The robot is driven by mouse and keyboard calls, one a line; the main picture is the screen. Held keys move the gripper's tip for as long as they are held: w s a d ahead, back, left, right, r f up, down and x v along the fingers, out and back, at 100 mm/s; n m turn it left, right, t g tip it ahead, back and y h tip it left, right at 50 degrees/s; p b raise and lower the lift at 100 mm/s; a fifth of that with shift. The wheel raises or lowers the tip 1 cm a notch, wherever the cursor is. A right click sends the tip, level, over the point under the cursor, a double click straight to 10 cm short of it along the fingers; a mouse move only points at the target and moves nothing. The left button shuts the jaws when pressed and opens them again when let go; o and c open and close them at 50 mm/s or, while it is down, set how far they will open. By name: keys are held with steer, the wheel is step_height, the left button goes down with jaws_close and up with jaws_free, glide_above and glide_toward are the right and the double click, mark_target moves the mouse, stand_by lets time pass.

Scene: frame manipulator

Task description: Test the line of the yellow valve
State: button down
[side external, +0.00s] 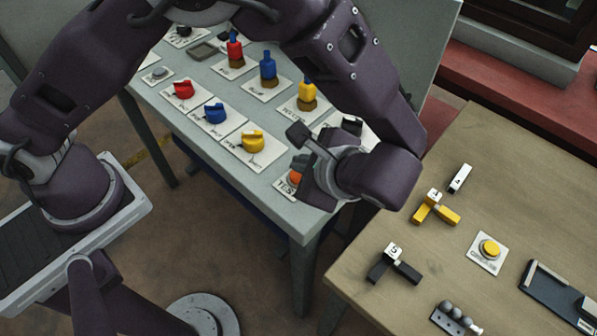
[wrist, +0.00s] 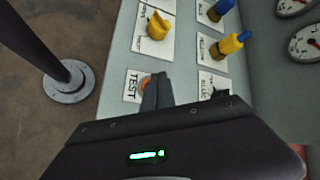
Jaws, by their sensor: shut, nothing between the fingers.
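The orange button (side external: 295,178) sits on a white plate marked TEST, at the near corner of the grey table. It also shows in the wrist view (wrist: 145,82), partly covered by my fingers. My gripper (side external: 304,188) is shut and empty, with its fingers (wrist: 157,88) right at the button; I cannot tell whether they touch it. A yellow knob (side external: 252,140) sits on a labelled plate just behind, also in the wrist view (wrist: 158,26). A yellow-topped fitting with a brass-coloured base (side external: 308,95) stands in the row behind; the wrist view shows it too (wrist: 231,43).
Red (side external: 183,89) and blue (side external: 214,112) knobs line up with the yellow one. Red (side external: 234,48) and blue (side external: 268,67) fittings stand behind. Gauges (wrist: 305,42) show in the wrist view. A wooden table (side external: 440,262) at right holds blocks and a yellow button (side external: 489,249).

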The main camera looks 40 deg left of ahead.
steer(key=shift+f, duration=0.15)
steer(key=shift+f, duration=0.3)
steer(key=shift+f, duration=0.4)
stand_by(1.0)
steer(key=shift+r, duration=0.85)
steer(key=shift+r, duration=2.5)
